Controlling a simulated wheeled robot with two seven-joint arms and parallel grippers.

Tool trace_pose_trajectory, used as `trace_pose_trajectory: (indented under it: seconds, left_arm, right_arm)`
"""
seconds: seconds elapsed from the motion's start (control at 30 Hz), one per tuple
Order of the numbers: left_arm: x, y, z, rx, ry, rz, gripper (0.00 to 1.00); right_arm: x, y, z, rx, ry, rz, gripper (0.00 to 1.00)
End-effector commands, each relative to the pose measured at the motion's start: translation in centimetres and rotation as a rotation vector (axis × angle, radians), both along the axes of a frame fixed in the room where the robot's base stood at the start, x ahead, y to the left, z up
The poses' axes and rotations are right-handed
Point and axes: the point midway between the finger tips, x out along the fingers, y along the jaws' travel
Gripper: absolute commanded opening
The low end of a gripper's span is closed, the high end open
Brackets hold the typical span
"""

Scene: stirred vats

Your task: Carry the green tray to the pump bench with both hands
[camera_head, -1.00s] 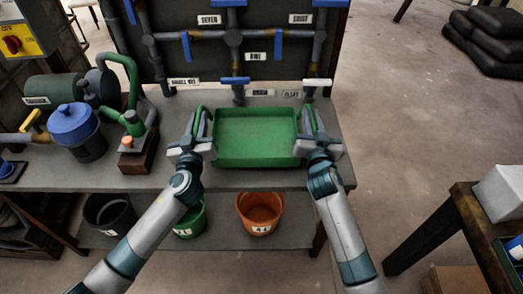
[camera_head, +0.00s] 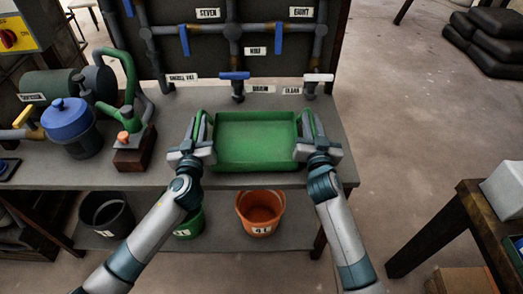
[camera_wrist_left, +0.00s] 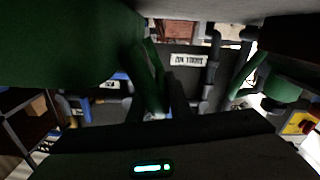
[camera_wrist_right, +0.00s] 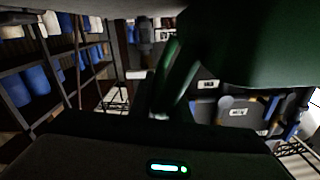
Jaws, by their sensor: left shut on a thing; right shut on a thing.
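The green tray (camera_head: 256,140) is empty and sits level at the bench (camera_head: 262,182) in the head view. I cannot tell whether it touches the bench top or hangs just above it. My left gripper (camera_head: 200,133) is shut on the tray's left handle. My right gripper (camera_head: 309,132) is shut on its right handle. The tray's side also shows large in the left wrist view (camera_wrist_left: 60,50) and in the right wrist view (camera_wrist_right: 255,45). The fingertips are partly hidden in both wrist views.
Pipes with blue valve handles (camera_head: 234,75) stand behind the tray. A blue-lidded pot (camera_head: 70,125) and a green pump (camera_head: 130,118) are on the left. A black bucket (camera_head: 107,213), a green one (camera_head: 190,222) and an orange one (camera_head: 260,212) stand on the lower shelf.

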Motion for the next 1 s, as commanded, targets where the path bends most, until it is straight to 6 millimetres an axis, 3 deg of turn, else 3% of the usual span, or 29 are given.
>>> trace_pose_trajectory:
  seconds: [0.03,0.2,0.23,0.3,0.73,1.0]
  left_arm:
    - [0.2,0.8,-0.5,0.008,0.000,0.014,0.00]
    - [0.2,0.8,-1.3,0.008,0.000,0.014,0.00]
    - [0.2,0.8,-1.0,0.008,0.001,0.014,0.24]
    - [0.1,0.7,-1.0,0.007,0.000,0.013,0.36]
    - [-0.4,0.2,-1.0,0.001,0.001,0.004,0.36]
    - [-3.0,0.2,-1.1,0.000,0.003,0.003,0.36]
  right_arm:
    - [0.1,-0.7,-0.5,-0.008,0.000,-0.011,0.00]
    - [0.1,-0.7,-1.3,-0.007,0.000,-0.011,0.00]
    - [0.1,-0.7,-1.0,-0.007,0.001,-0.012,0.24]
    - [0.1,-0.6,-1.0,-0.006,0.001,-0.010,0.35]
    - [0.0,-0.2,-1.0,-0.001,0.001,-0.004,0.35]
    - [0.0,-0.1,-0.9,0.000,0.000,-0.002,0.35]
